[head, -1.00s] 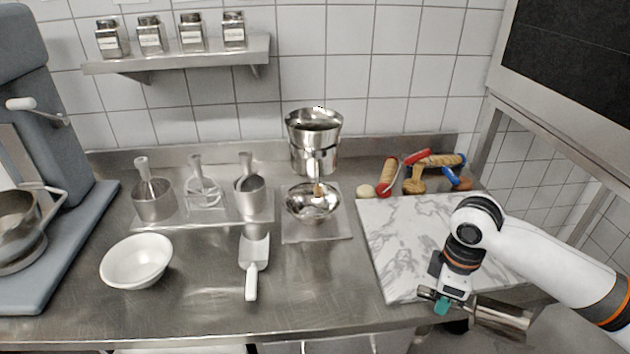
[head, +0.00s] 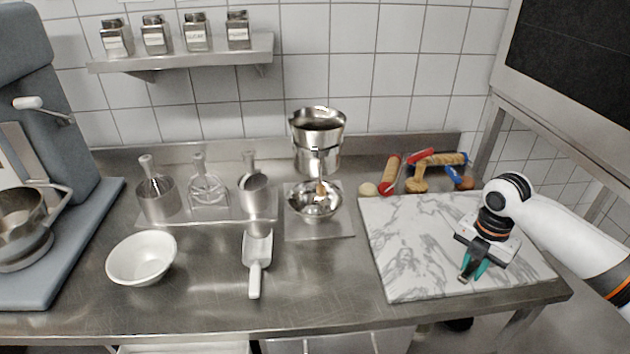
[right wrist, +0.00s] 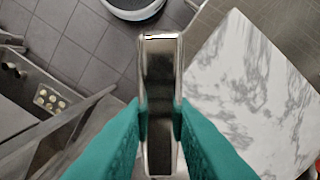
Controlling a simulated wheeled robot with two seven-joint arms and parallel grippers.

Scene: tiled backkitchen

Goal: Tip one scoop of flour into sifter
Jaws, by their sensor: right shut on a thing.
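The sifter, a shiny metal cup (head: 317,130), stands above a small metal bowl (head: 315,205) at the back middle of the counter. My right gripper (head: 473,266), with teal fingers, is over the front of the marble slab, well right of the sifter. In the right wrist view, the gripper (right wrist: 160,120) is shut on a shiny metal utensil (right wrist: 160,62). Only its narrow, handle-like part shows clearly; I cannot tell what it contains. A scoop with a white handle (head: 254,278) lies on the counter at front centre. I see no flour clearly. My left gripper is not in view.
The marble slab (head: 400,250) is bare except beneath my arm. Rolling pins and brushes (head: 425,170) lie behind it. A white bowl (head: 142,258), metal cups on a tray (head: 210,225) and a mixer (head: 40,130) stand at left. Jars sit on the shelf (head: 185,55).

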